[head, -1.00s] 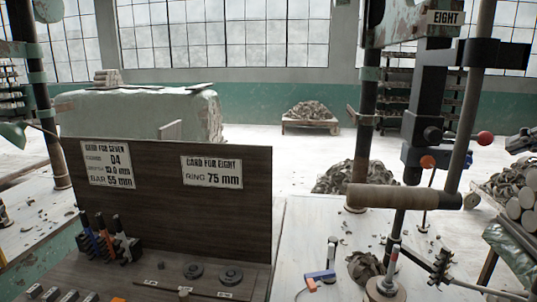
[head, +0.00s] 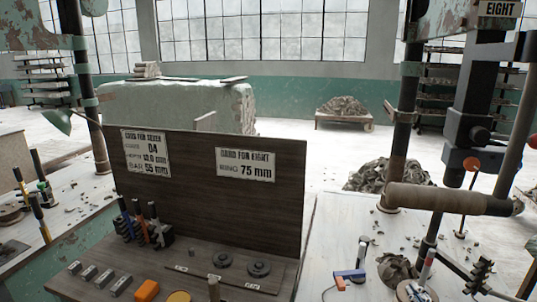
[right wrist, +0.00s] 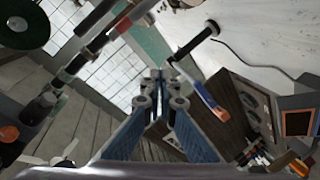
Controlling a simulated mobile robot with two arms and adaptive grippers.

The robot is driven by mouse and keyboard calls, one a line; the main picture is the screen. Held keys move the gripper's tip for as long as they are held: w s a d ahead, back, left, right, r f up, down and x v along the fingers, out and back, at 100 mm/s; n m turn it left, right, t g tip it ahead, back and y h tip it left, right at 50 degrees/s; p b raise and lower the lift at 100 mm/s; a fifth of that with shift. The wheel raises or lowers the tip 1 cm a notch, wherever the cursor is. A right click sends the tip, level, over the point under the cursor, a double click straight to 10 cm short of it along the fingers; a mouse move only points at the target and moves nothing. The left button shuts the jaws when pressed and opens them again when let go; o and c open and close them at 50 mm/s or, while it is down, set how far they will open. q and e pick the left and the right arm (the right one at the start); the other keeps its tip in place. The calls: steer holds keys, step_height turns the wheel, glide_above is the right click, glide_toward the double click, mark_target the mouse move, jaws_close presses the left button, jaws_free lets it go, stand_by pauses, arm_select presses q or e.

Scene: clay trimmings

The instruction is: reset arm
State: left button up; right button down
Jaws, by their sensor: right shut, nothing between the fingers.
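My right gripper (right wrist: 153,78) shows in the right wrist view with its blue-sided fingers drawn together and nothing between them. A blue and orange tool (right wrist: 212,100) and a black-ended rod (right wrist: 211,29) show beyond and right of the fingertips, apart from them. I cannot make out the right gripper surely in the head view. My left gripper is in neither view.
A dark board (head: 212,200) with two cards stands on the left bench, with tools in a black rack (head: 140,232) before it. On the right are a press with a padded bar (head: 435,198), a blue and orange tool (head: 350,275) and clay trimmings (head: 395,268).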

steer(key=s+a+f+m+g, duration=0.2)
steer(key=s+a+f+g, duration=0.1)
steer(key=s+f, duration=0.4)
steer(key=s+a+f+m+g, duration=0.3)
steer(key=s+f, duration=0.3)
steer(key=f, duration=0.1)
steer(key=s+a+f+m+g+y, duration=0.1)
steer(key=s+a+f+g, duration=0.25)
steer(key=s, duration=0.45)
steer(key=s+a+f+m+g+y, duration=0.1)
steer(key=s+a+f+g, duration=0.15)
steer(key=s+a, duration=0.4)
step_height(320, 180, down, 25)
steer(key=s+d+g, duration=0.1)
steer(key=s+d, duration=0.1)
steer(key=s, duration=0.1)
steer(key=s+d+f+g, duration=0.1)
steer(key=s+d+f, duration=0.1)
steer(key=s+f, duration=1.4)
steer(key=shift+s+d+f+n+g+h, duration=0.3)
steer(key=shift+s+d+f+n, duration=0.1)
steer(key=shift+s, duration=0.35)
